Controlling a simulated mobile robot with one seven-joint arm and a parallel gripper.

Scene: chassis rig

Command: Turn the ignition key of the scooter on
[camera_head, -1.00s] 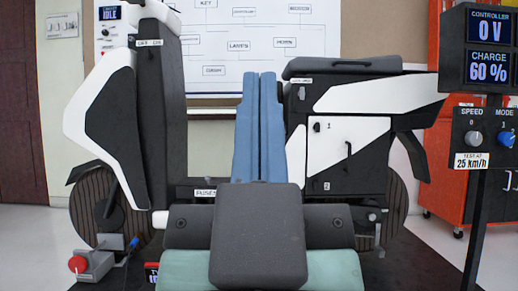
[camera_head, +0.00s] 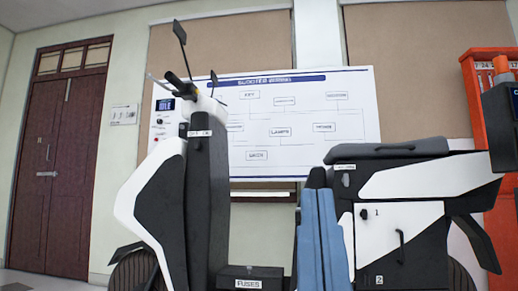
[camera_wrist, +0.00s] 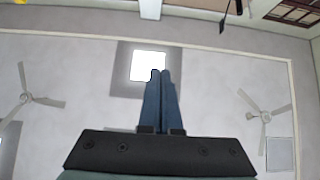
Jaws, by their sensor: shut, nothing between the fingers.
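The black and white scooter (camera_head: 150,195) stands upright across the head view, its handlebar and mirrors at the upper left. An OFF/ON label (camera_head: 199,133) sits high on its dark front column, below the handlebar. The ignition key itself is too small to make out near that label. My gripper (camera_head: 318,183) points up at the lower middle, right of the column and in front of the seat's left end. Its blue fingers are together and empty, well apart from the label.
A display reading IDLE (camera_head: 166,104) shows behind the handlebar. A wiring chart (camera_head: 300,115) hangs on the back wall. A compartment door (camera_head: 398,235) with a handle is on the scooter's right part. An orange cabinet (camera_head: 480,95) stands at the right.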

